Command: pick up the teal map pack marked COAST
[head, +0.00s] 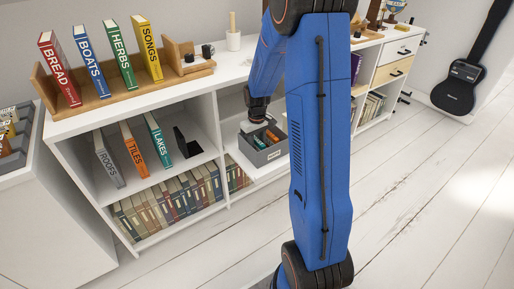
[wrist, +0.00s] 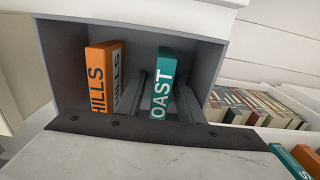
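The teal map pack marked COAST (wrist: 163,85) stands in a grey box, its spine showing the letters OAST; the first letter is hidden. In the head view the teal pack (head: 259,142) is small, inside the grey box (head: 264,157). An orange pack marked HILLS (wrist: 103,78) stands to its left in the wrist view. My gripper (wrist: 163,98) has its dark fingers inside the box, one on each side of the teal pack. The fingers look spread, with narrow gaps to the pack; contact is not clear. In the head view the fingertips are hidden.
The box walls (wrist: 222,60) stand close around the fingers. The white shelf unit (head: 215,115) surrounds the box. Upright packs ROOFS (head: 108,160), TILES (head: 134,150) and LAKES (head: 158,141) stand left of it, above a row of books (head: 170,200). Open floor lies in front.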

